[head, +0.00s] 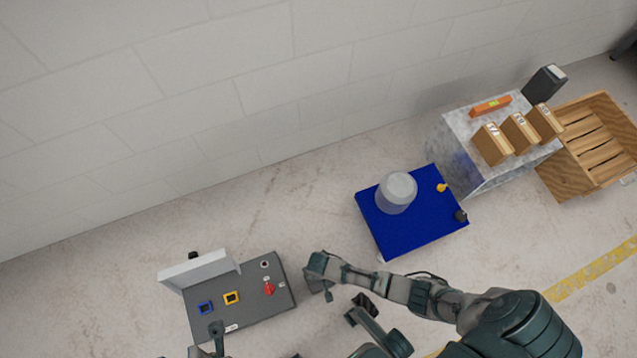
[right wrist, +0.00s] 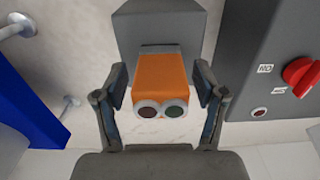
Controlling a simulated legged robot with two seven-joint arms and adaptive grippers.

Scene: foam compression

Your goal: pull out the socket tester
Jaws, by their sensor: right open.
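The socket tester (right wrist: 160,85) is an orange block with two round lenses, one dark red and one dark green, on its near end. In the right wrist view its far end meets a grey block (right wrist: 160,32); how deep it sits is hidden. My right gripper (right wrist: 160,92) is open, with one finger on each side of the tester and narrow gaps. In the head view my right arm (head: 395,288) hides the tester beside the grey panel (head: 262,310). My left gripper (head: 212,338) shows only partly at the bottom edge; its jaws are unclear.
The panel carries a blue socket (head: 206,307), a yellow socket (head: 232,297) and a red knob (head: 269,288). A blue platform (head: 405,235) with a clear container (head: 396,192) stands to the right. A stone-like block (head: 450,150) and a wooden crate (head: 590,140) stand farther right.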

